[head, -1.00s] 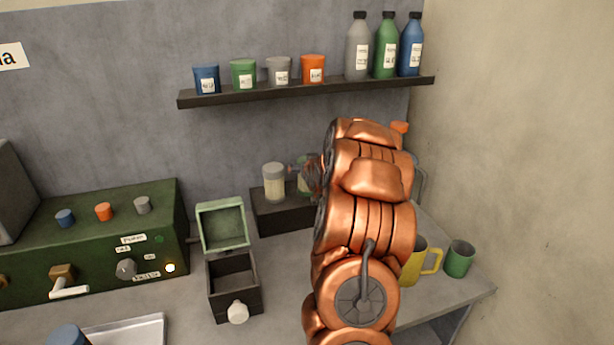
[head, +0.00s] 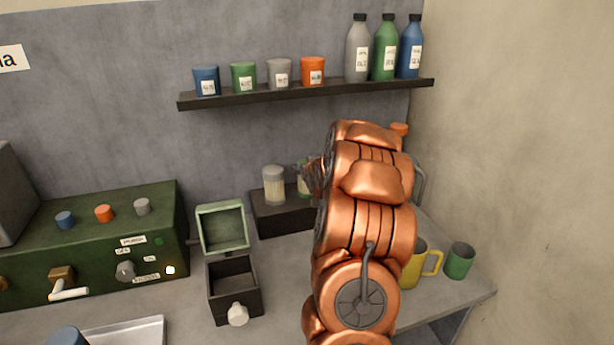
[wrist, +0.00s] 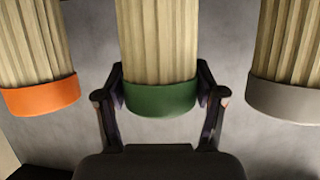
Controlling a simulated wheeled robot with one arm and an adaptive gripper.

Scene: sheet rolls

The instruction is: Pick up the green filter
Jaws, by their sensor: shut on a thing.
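The green filter (wrist: 160,98) has a cream pleated body and a green end cap, in the middle of the wrist view. My gripper (wrist: 160,84) has one finger on each side of the cap and is shut on it. In the head view the green filter (head: 303,183) stands at the dark block on the bench, mostly hidden behind my gripper (head: 310,176) and copper arm. I cannot tell whether it is clear of the block.
A grey-capped filter (wrist: 286,100) and an orange-capped filter (wrist: 40,97) flank it closely. The dark block (head: 285,222) sits against the back wall. An open dark box (head: 233,285) stands in front. A yellow mug (head: 420,265) and a green cup (head: 459,260) are at the right.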

